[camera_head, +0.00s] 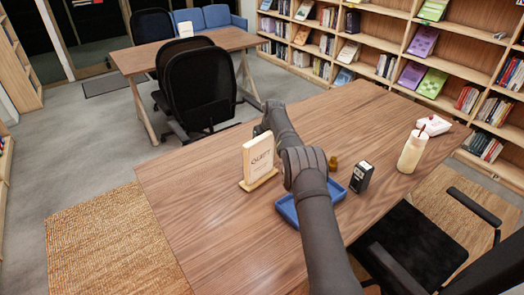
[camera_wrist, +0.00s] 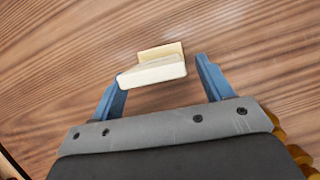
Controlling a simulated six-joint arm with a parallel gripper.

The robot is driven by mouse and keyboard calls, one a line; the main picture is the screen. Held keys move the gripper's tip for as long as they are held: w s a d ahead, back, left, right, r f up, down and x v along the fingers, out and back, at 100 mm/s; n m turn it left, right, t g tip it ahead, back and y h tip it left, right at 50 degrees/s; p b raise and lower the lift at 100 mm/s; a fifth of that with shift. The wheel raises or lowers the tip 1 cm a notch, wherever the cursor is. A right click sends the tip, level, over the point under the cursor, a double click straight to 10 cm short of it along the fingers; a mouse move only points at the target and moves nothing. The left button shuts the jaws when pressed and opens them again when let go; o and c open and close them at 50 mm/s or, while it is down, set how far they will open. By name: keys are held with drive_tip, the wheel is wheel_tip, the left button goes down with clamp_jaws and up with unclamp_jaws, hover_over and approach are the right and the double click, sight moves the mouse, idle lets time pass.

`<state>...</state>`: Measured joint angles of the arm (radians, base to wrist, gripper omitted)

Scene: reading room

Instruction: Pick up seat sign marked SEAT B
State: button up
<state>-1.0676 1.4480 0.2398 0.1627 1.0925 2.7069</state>
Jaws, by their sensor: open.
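A pale wooden sign (camera_head: 258,155), whose lettering looks like QUIET, stands upright on a small base on the near table. No sign in view can be read as SEAT B. My gripper (camera_head: 264,124) is just behind this sign in the head view, its fingers mostly hidden by the sign and my arm. In the wrist view my gripper (camera_wrist: 162,70) is open, with blue fingers either side of a pale sign (camera_wrist: 152,74) seen from above, apart from both. Its face is not visible, so I cannot tell which sign it is.
On the near table (camera_head: 210,220) are a blue tray (camera_head: 288,211) partly behind my arm, a black box (camera_head: 361,177), a small brass object (camera_head: 333,163) and a cream bottle (camera_head: 412,152). Black chairs and another table (camera_head: 222,40) stand beyond. The table's left part is clear.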

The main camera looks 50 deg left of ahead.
drive_tip(key=shift+a+f, duration=0.2)
drive_tip(key=shift+f, duration=0.35)
drive_tip(key=c, duration=1.3)
drive_tip(key=shift+c, duration=0.4)
drive_tip(key=shift+r, duration=0.15)
